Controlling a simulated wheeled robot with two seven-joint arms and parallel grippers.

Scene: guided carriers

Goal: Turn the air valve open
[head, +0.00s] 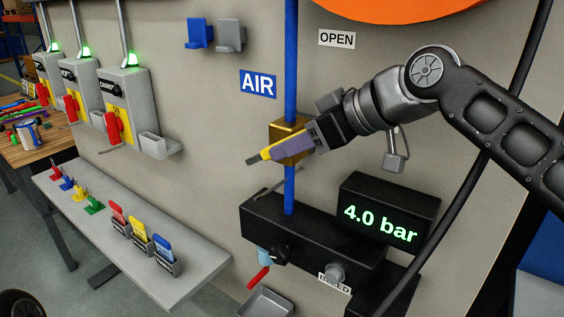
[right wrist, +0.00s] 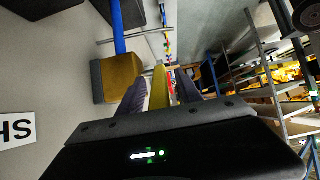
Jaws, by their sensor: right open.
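The air valve's brass-coloured body (head: 285,127) sits on the vertical blue pipe (head: 291,60) beside the blue AIR sign. Its yellow lever (head: 266,153) lies across the pipe, close to level. My right gripper (head: 284,150) is at the lever, in front of the valve body. In the right wrist view the lever (right wrist: 160,86) runs between the two purple-grey fingers (right wrist: 170,88), with the jaws open around it. The valve body (right wrist: 118,78) is just left of the fingers there. Contact cannot be told. My left gripper is not in view.
An OPEN label (head: 337,38) is on the wall above. A black display (head: 382,222) reads 4.0 bar, below my right arm. A padlock (head: 396,160) hangs by the arm. A black regulator block (head: 310,240) juts out below. A grey shelf (head: 130,240) with coloured tags is lower left.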

